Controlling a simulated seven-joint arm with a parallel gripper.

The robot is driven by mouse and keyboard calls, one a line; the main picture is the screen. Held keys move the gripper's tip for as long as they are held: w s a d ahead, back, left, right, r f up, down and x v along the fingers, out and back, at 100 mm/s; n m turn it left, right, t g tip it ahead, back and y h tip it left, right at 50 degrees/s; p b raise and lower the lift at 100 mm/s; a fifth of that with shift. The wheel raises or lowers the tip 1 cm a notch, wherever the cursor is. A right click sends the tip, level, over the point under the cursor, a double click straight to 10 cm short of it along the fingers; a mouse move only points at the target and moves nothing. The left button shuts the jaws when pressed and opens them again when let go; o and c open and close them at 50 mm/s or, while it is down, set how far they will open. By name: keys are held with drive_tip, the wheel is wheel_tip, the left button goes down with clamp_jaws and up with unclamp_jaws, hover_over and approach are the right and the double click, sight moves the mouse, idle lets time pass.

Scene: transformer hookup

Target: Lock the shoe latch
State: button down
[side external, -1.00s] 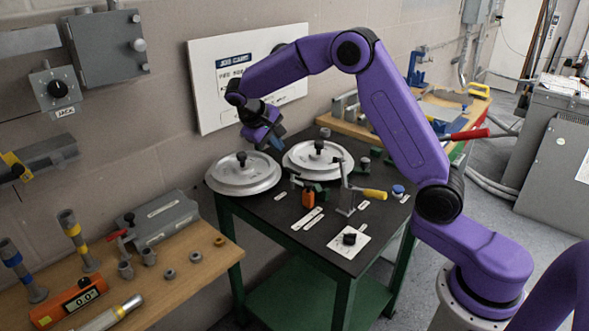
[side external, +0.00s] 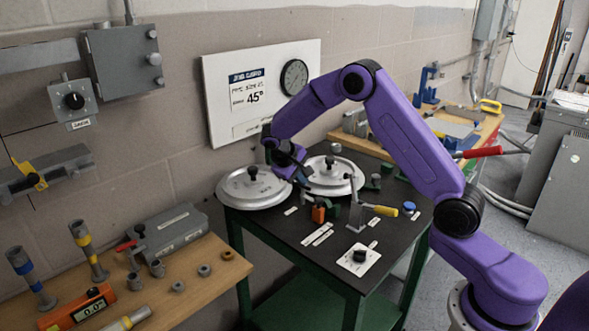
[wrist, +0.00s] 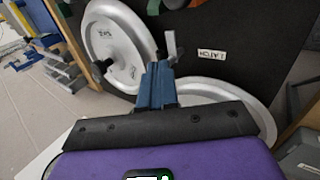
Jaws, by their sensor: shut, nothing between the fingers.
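In the wrist view a small label reading LATCH (wrist: 211,54) lies flat on the dark table top. Beside it a light grey upright tab (wrist: 171,46), seemingly the latch lever, stands just beyond my fingertips. My gripper (wrist: 158,72) has its blue fingers together and empty, pointing at the tab; I cannot tell if they touch it. In the side view my gripper (side external: 304,182) is low over the table, just behind the orange block (side external: 318,214) and beside the two round plates. The latch itself is too small to make out there.
A left round plate (side external: 254,187) and a right round plate (side external: 331,174), both with black knobs, flank my gripper. A clamp with a yellow handle (side external: 382,210) stands to the right. A black knob on a white card (side external: 359,256) sits in front. A job card (side external: 263,92) hangs behind.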

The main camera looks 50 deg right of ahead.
sight(309, 189)
drive_tip(key=shift+x, duration=1.75)
